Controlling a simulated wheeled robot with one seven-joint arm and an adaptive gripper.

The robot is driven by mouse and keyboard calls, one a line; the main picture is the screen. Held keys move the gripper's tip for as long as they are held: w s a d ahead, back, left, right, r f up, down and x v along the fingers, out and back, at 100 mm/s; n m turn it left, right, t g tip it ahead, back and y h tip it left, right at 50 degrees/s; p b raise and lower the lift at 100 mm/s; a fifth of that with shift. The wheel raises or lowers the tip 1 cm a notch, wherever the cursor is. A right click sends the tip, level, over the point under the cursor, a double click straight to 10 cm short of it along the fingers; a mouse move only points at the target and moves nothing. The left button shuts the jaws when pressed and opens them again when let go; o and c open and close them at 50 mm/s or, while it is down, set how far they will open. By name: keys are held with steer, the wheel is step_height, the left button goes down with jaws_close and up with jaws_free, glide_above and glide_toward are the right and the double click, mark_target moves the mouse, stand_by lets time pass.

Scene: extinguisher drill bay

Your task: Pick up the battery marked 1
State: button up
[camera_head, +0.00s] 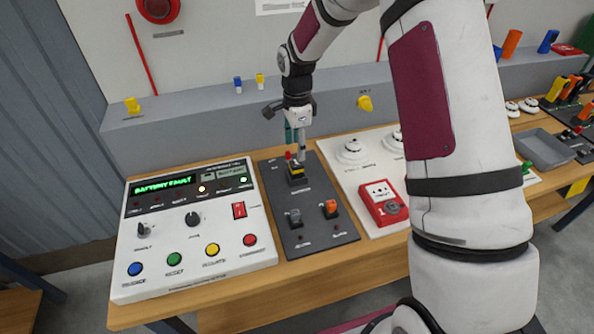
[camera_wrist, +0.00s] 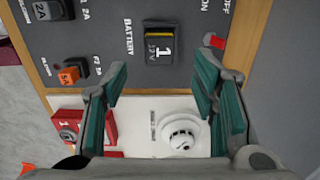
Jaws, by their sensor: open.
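The battery marked 1 (camera_wrist: 160,47) is a dark block with a yellow strip, set in the dark panel (camera_wrist: 105,30). In the head view the battery (camera_head: 297,174) shows at the upper part of that panel, partly below my fingers. My gripper (camera_wrist: 160,72) is open and empty, its teal-padded fingers spread to either side of the battery's line in the wrist view. The battery lies beyond the fingertips, apart from them. In the head view my gripper (camera_head: 299,140) hangs above the battery.
A red-tipped ON/OFF switch (camera_wrist: 214,41) stands close to the battery. Grey (camera_head: 294,217) and orange (camera_head: 331,208) fuses sit on the same panel. A control panel (camera_head: 195,262) reading BATTERY FAULT is left; a white board with a detector (camera_wrist: 180,136) and red call point (camera_head: 383,203) is right.

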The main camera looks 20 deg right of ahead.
mark_target(298, 163)
steer(key=shift+d+f+p, duration=0.1)
steer(key=shift+f+p, duration=0.8)
steer(key=shift+f, duration=2.85)
jaws_close()
